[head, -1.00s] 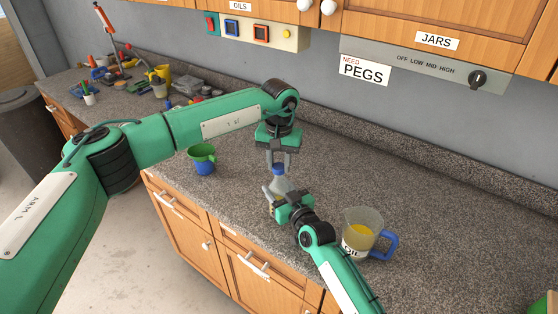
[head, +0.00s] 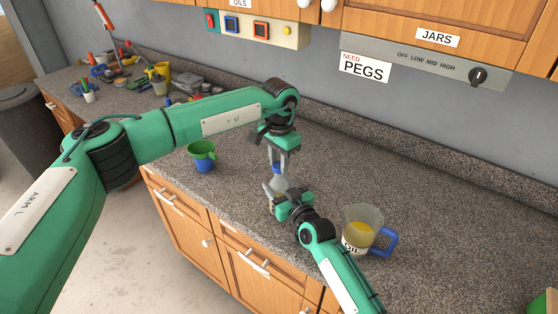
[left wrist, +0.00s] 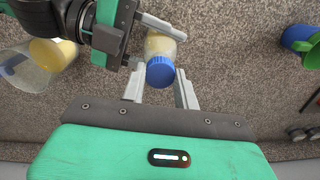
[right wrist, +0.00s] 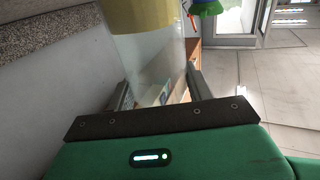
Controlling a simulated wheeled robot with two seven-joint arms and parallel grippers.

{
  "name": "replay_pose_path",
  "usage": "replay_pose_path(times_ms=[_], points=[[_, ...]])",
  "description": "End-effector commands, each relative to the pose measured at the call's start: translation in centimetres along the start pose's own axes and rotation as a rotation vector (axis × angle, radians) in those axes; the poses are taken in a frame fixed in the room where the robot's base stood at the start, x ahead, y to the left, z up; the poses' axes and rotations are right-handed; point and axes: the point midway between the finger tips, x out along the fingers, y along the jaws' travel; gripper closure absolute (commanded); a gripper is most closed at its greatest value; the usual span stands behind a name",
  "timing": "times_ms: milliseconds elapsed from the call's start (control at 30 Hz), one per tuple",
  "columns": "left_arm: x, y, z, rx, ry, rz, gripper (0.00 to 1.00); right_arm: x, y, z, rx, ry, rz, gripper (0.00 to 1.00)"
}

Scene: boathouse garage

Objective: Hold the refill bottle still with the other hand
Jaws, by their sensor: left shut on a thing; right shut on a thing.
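The refill bottle (head: 281,183) stands over the counter near its front edge. It is translucent, with a blue cap (left wrist: 160,71) and a yellow part. My left gripper (head: 277,168) comes from above and is shut on the cap, one finger on each side in the left wrist view. My right gripper (right wrist: 160,95) is shut on the bottle's clear body from the side. In the head view the right gripper (head: 279,203) hides much of the lower bottle.
An oil jug (head: 361,229) with a blue handle stands to the right, beside my right forearm. A green and blue cup (head: 203,156) stands to the left. Tools and pots (head: 160,80) lie at the far left. The counter (head: 450,210) behind and to the right is clear.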

Motion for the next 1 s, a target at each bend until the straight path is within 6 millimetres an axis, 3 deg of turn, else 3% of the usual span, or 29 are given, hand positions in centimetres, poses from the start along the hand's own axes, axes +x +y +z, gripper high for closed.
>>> replay_pose_path(times_ms=[167,200,300,667,1000], points=[[-0.1,0.0,0.0,-0.002,0.001,0.0,0.9,0.0,0.0,0.0,0.0,0.0,0.0,1.0],[-0.1,0.0,0.0,-0.002,0.001,0.0,0.68,0.0,0.0,0.0,0.0,0.0,0.0,1.0],[-0.1,0.0,0.0,-0.003,0.001,-0.001,0.48,0.0,0.0,0.0,0.0,0.0,0.0,1.0],[-0.4,0.0,0.0,-0.003,0.001,0.0,0.48,0.0,0.0,0.0,0.0,0.0,0.0,1.0],[-4.3,0.0,0.0,-0.004,0.0,-0.001,0.48,0.0,0.0,0.0,0.0,0.0,0.0,1.0]])
